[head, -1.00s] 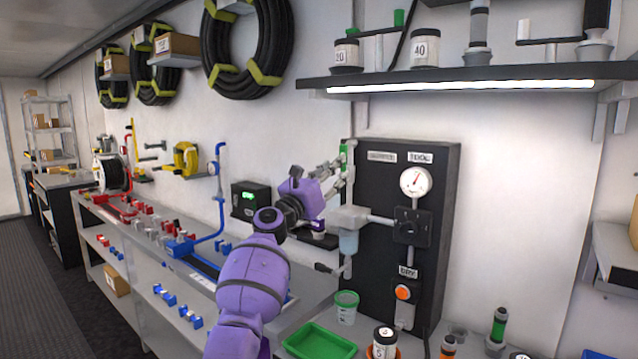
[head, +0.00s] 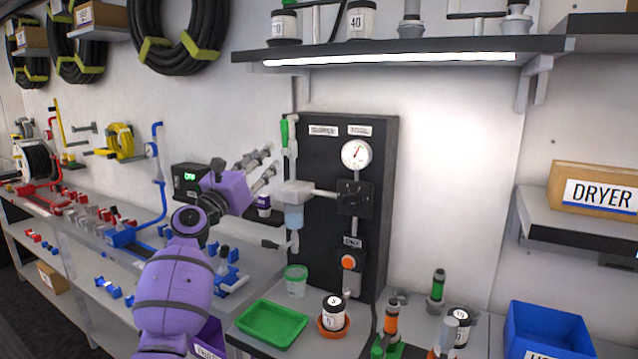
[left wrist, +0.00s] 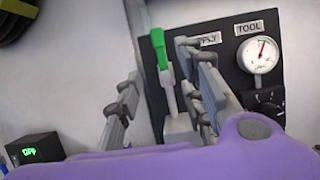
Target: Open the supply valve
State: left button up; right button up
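The supply valve's green handle (head: 284,133) points up at the top left of the black panel (head: 345,130), beside the "SUPPLY" label. It also shows upright in the left wrist view (left wrist: 160,48), above a pale valve body. My left gripper (head: 270,163) is open and empty, left of the handle and a little lower in the head view. In the left wrist view its fingers (left wrist: 158,72) stand apart to either side of the valve, and the right ones partly cover the "SUPPLY" label. I see no contact with the handle. My right gripper is out of view.
A gauge (head: 356,154) and a black regulator (head: 355,198) sit on the panel. A clear bowl (head: 293,219) hangs below the pale fitting. A lit shelf (head: 400,55) runs above. A green tray (head: 272,322) and several bottles stand on the bench below.

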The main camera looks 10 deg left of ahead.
pick_arm(q)
jog(key=s+d+f+m+g+y+p, duration=0.1)
jog(key=s+d+f+m+g+y, duration=0.1)
jog(key=s+f+m, duration=0.65)
jog(key=s+d+f+m+g+y, duration=0.1)
jog(key=s+f+m, duration=0.2)
jog(key=f+m, duration=1)
jog(key=s+d+f+m+g+y+p, duration=0.15)
jog(key=s+f+m, duration=0.5)
jog(key=f, duration=0.85)
jog(key=s+f+m+g+y, duration=0.1)
jog(key=s+f+g, duration=0.1)
jog(key=s+f, duration=0.6)
jog(key=s+d+f+m+g+p, duration=0.1)
jog(key=s+f, duration=0.7)
jog(key=s, duration=1.3)
jog(key=s+d+f+m+g+y, duration=0.1)
jog(key=s+f+g, duration=0.4)
jog(key=s, duration=1)
notch_tip(320, 180, down, 3)
jog(key=shift+s+r+m+y, duration=0.1)
jog(key=shift+s+m+y, duration=0.2)
jog(key=shift+m, duration=0.4)
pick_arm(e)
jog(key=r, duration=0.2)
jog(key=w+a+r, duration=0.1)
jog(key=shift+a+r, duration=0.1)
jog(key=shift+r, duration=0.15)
